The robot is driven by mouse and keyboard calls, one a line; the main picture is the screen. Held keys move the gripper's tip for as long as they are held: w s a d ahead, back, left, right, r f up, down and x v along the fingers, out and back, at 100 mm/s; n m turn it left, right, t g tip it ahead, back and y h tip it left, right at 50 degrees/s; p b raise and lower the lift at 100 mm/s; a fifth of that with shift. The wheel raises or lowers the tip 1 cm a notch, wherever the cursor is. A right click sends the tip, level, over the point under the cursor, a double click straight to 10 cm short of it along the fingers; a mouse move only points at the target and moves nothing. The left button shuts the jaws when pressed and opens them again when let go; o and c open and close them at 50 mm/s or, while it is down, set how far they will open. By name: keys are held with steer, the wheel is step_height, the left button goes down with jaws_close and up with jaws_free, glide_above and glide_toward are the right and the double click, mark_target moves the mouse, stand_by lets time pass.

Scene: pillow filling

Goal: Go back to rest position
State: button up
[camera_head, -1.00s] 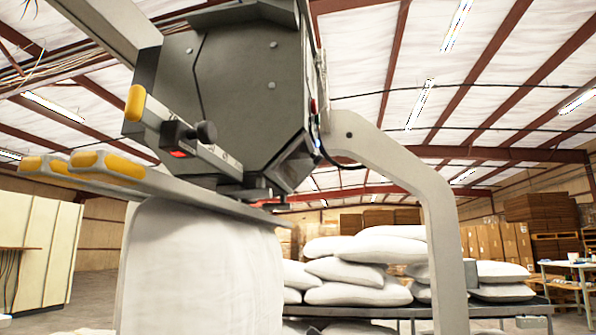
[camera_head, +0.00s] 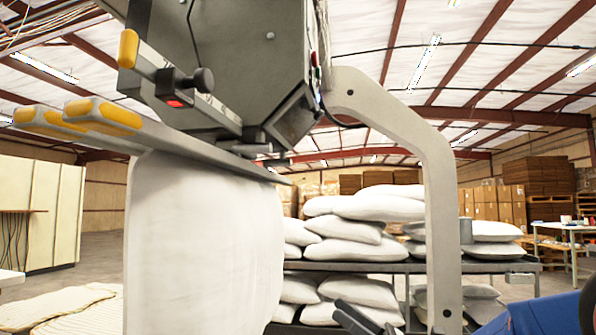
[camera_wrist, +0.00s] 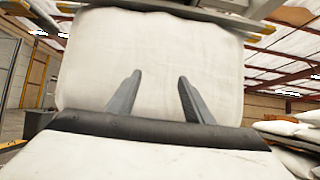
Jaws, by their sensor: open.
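My gripper shows in the wrist view (camera_wrist: 160,77) as two dark fingers set apart, with nothing between them. In the head view, dark parts that look like its fingers (camera_head: 352,315) show at the bottom edge, left of my blue arm. A large white pillow (camera_head: 200,240) hangs upright under the grey filling machine (camera_head: 240,60); it also fills the upper middle of the wrist view (camera_wrist: 110,60). The fingers point toward the pillow and look apart from it, though the exact gap cannot be told.
A metal rack (camera_head: 400,266) with several stacked white pillows (camera_head: 375,208) stands behind the machine's curved grey post (camera_head: 438,200). Flat pale fabric (camera_head: 60,308) lies at lower left near a cream cabinet (camera_head: 50,215). Cardboard boxes (camera_head: 495,205) and a table (camera_head: 565,228) are far right.

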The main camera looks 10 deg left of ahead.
steer(key=shift+d+f, duration=0.4)
steer(key=shift+d, duration=0.1)
